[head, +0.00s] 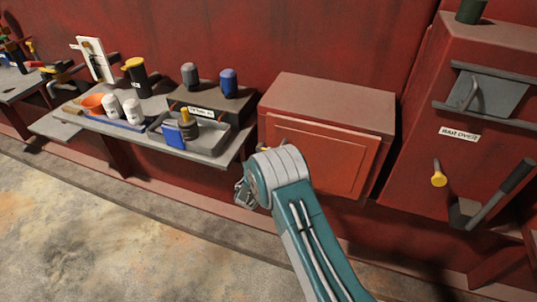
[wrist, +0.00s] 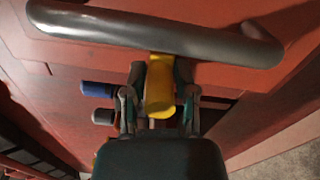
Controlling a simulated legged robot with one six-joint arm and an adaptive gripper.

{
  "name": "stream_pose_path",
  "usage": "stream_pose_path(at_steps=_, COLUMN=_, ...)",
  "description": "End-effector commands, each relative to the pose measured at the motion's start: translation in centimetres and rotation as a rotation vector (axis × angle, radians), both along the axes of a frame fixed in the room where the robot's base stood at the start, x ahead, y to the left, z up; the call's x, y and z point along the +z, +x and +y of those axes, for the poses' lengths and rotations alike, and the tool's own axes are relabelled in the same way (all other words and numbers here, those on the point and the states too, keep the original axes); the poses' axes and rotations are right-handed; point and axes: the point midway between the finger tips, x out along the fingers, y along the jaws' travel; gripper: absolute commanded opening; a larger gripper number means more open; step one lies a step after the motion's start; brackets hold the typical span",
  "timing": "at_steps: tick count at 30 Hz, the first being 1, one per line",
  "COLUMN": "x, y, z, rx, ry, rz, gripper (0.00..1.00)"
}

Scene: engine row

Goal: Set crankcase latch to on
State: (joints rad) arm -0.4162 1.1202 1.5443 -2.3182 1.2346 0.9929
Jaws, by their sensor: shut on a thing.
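A red box with a hinged-looking orange-red door (head: 325,155) stands right of the shelf in the head view. In the wrist view, a yellow latch knob (wrist: 159,88) sits between the two fingers of my gripper (wrist: 160,78), which is shut on it. A thick grey bar handle (wrist: 150,32) crosses just above the fingers in that view. In the head view my gripper (head: 243,193) is at the box's lower left, partly hidden by my wrist; the knob's position there is hard to tell.
A grey shelf (head: 235,145) left of the box holds a tray, a blue box (head: 173,136), white canisters and an orange bowl (head: 93,102). On the right, a red cabinet carries a label (head: 460,134), a yellow-tipped knob (head: 438,179) and a black-handled lever (head: 505,190). The floor in front is clear.

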Motion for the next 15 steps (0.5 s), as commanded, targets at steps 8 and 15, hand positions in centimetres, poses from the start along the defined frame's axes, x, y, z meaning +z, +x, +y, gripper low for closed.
stream_pose_path(at_steps=8, x=-0.84, y=-0.15, z=-0.31, rx=-0.005, ry=0.048, rz=-0.005, gripper=0.0)
stream_pose_path(at_steps=15, x=-0.95, y=-0.18, z=-0.3, rx=-0.005, ry=0.052, rz=-0.004, gripper=0.0)
